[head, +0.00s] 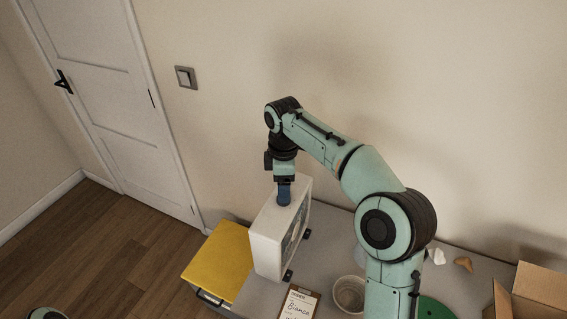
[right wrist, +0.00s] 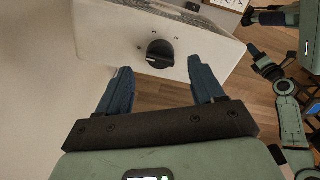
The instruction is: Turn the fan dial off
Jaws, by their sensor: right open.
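The fan is a white box-shaped unit (head: 268,241) standing upright on the grey table in the head view. Its black round dial (right wrist: 160,54) shows on a white face (right wrist: 115,30) in the right wrist view, with small marks around it. I cannot tell which mark the dial points at. My right gripper (head: 285,190) is at the top of the fan in the head view. In the right wrist view its blue fingers (right wrist: 158,70) are open, one on each side of the dial, with clear gaps. My left gripper is not clearly visible.
A yellow-lidded bin (head: 220,262) stands left of the fan. A clipboard (head: 299,303) and a cup (head: 348,293) are in front and right. A cardboard box (head: 540,290) is at far right. The wall is behind the fan.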

